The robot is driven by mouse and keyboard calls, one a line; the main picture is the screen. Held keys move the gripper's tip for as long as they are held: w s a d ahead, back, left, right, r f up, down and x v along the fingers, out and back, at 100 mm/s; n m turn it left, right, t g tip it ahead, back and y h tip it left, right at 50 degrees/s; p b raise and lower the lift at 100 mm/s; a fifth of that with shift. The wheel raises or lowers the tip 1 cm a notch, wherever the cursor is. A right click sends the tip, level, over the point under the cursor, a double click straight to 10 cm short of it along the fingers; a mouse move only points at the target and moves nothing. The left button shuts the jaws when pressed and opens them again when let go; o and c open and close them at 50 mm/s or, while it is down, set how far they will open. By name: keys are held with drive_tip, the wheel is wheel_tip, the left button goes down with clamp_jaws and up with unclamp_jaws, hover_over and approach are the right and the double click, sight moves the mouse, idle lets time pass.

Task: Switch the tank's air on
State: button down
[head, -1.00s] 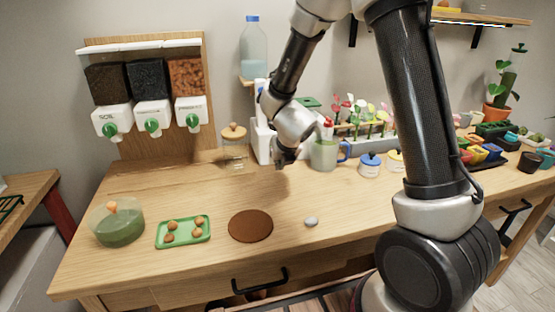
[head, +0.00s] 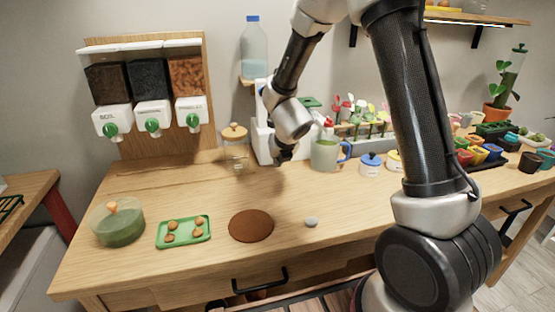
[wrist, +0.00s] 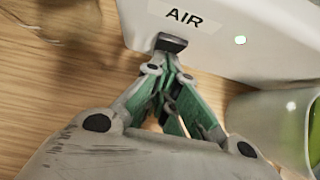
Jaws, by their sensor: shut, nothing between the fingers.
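The white tank unit (head: 262,135) stands at the back of the table in the head view. In the head view my gripper (head: 280,157) is beside the unit's front.
A green jug (head: 325,155) with a blue handle stands close right of my gripper. A glass jar (head: 235,155) stands left of the unit. A green tray (head: 183,243), a brown disc (head: 251,226) and a grey stone (head: 311,222) lie in front, with bare table between.

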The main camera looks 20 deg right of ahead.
drive_tip(key=shift+w+r, duration=0.1)
drive_tip(key=shift+r, duration=0.65)
drive_tip(key=v, duration=1.2)
drive_tip(key=shift+f, duration=0.15)
drive_tip(key=s+f, duration=0.2)
drive_tip(key=s, duration=0.1)
drive_tip(key=shift+s+f, duration=0.15)
drive_tip(key=shift+s, duration=0.1)
drive_tip(key=shift+f, duration=0.1)
idle(0.4)
